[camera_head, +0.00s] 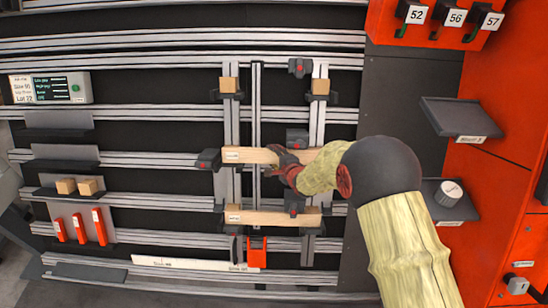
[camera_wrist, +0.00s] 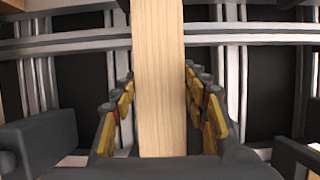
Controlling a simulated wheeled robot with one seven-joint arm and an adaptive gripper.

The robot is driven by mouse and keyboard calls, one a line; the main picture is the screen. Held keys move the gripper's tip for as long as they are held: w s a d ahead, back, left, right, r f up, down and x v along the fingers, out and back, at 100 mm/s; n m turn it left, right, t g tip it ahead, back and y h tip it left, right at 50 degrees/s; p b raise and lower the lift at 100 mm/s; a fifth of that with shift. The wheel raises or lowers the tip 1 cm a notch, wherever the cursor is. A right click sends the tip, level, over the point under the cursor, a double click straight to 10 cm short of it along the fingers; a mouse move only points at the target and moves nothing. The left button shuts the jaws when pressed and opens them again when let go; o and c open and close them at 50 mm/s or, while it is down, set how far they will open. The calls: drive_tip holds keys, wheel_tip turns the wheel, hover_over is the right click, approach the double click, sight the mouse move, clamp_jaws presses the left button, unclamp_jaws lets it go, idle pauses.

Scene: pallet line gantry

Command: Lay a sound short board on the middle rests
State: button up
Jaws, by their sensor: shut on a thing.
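A short pale wooden board (camera_head: 250,155) lies level across the middle of the two upright rails in the head view. My gripper (camera_head: 283,165) is shut on this board near its middle. The wrist view shows the board (camera_wrist: 160,70) running between the yellow-padded fingers (camera_wrist: 159,115), with pads on both sides. Its visible face looks plain and unmarked. My gripper and arm hide the board's right part in the head view. Whether the board touches the middle rests (camera_head: 209,159) or is just above them, I cannot tell.
A second board (camera_head: 270,217) lies across the lower rests. Small wooden blocks (camera_head: 229,85) (camera_head: 320,87) sit at the tops of the uprights. An orange piece (camera_head: 257,252) is below. Shelves at left hold two blocks (camera_head: 78,186) and several orange pieces (camera_head: 80,227). Grey shelves (camera_head: 460,118) are at right.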

drive_tip(key=shift+s+f, duration=0.1)
drive_tip(key=shift+f, duration=0.1)
idle(0.6)
drive_tip(key=o, duration=1.4)
drive_tip(key=shift+s+f, duration=0.1)
drive_tip(key=v, duration=1.2)
